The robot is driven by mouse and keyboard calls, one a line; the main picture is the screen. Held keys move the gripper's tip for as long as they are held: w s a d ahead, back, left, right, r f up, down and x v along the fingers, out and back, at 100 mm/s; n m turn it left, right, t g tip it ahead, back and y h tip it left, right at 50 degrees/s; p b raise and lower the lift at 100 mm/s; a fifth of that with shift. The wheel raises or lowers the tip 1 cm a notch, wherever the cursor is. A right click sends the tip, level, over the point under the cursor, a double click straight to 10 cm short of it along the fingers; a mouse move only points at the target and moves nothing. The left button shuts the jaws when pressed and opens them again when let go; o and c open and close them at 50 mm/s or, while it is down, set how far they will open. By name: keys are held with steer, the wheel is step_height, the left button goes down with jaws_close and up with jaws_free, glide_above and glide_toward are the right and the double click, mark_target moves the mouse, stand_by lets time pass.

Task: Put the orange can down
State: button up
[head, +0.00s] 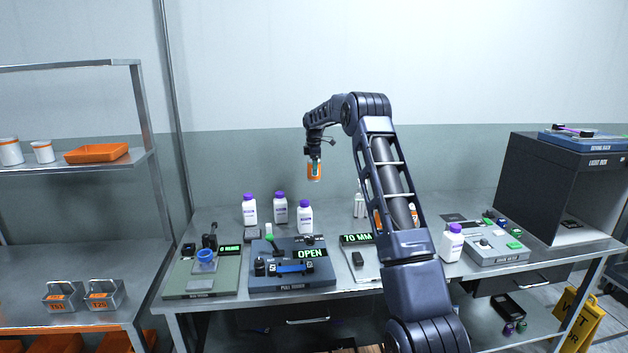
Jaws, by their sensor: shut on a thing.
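The orange can (314,173) has a white lower rim and hangs upright in the air in the head view. My gripper (315,162) points down and is shut on the can's upper part. The can is above the back of the metal table (350,298), over the area behind the device marked OPEN. Clear space shows between the can and the things below it. My arm hides part of the table to the right, where small orange and white items show partly through its frame.
White bottles with purple caps (280,208) stand along the back of the table. A grey device marked OPEN (292,268), a green-grey device (200,278) and a grey panel with buttons (487,244) take up much of it. A dark light box (560,185) stands at right. A shelf holds an orange tray (97,153).

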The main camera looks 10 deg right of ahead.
steer(key=shift+r, duration=0.85)
steer(key=shift+d, duration=0.2)
steer(key=s+d, duration=0.5)
steer(key=d, duration=1.4)
steer(key=s+d, duration=0.6)
steer(key=d, duration=1.2)
steer(key=s+d, duration=0.5)
steer(key=d, duration=1.4)
steer(key=f, duration=1.9)
steer(key=shift+a+f, duration=0.2)
steer(key=shift+f, duration=0.1)
steer(key=shift+f, duration=0.2)
steer(key=o, duration=1.2)
